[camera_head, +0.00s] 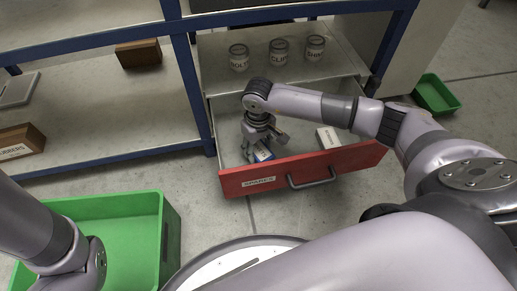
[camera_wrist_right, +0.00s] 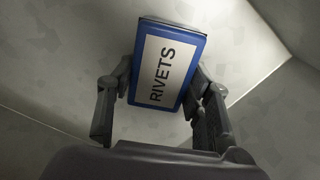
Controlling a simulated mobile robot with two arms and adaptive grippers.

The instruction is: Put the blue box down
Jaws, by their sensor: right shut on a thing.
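The blue box (camera_wrist_right: 168,66) has a white label reading "RIVETS" and sits between the fingers of my right gripper (camera_wrist_right: 165,95). In the head view the blue box (camera_head: 262,156) shows under my right gripper (camera_head: 258,147), inside the open drawer (camera_head: 290,172) with a red front. The gripper is shut on the box. Whether the box touches the drawer floor cannot be told. My left arm shows at the lower left of the head view, but its gripper fingers are not visible.
A white box (camera_head: 328,138) lies in the drawer, right of the blue box. Labelled jars (camera_head: 279,53) stand on the shelf above. A green crate (camera_head: 110,235) stands at lower left, and a green bin (camera_head: 436,94) at right. Brown boxes (camera_head: 138,53) sit on the left shelves.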

